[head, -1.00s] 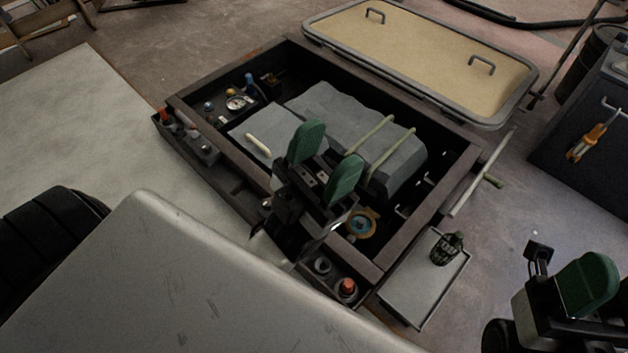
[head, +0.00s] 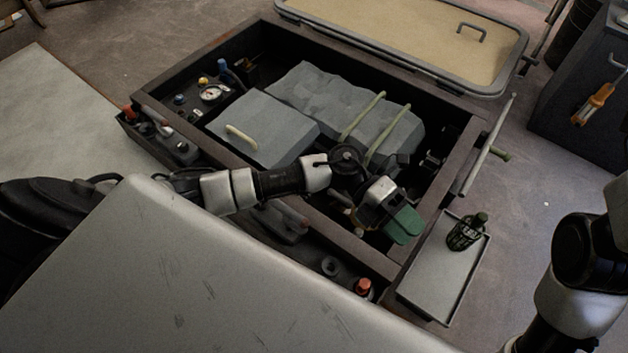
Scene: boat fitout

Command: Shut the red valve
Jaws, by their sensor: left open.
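A red-topped round fitting (head: 363,287) stands on the near ledge of the dark open box, beside a dark round fitting (head: 330,265). Another red-tipped part (head: 130,112) sits on the left ledge; I cannot tell which red part is the valve. My left gripper (head: 403,226) has green finger pads and is open. It hangs over the box's near right corner, above and behind the red-topped fitting and apart from it. It hides part of the box interior. Of my right arm only links show; its gripper is out of view.
The box (head: 456,165) holds a grey block (head: 262,128) with a light handle and a grey covered bulk with two green straps (head: 362,118). A tray (head: 432,285) with a dark green bottle (head: 466,232) lies right of it. A beige lid (head: 400,35) lies behind.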

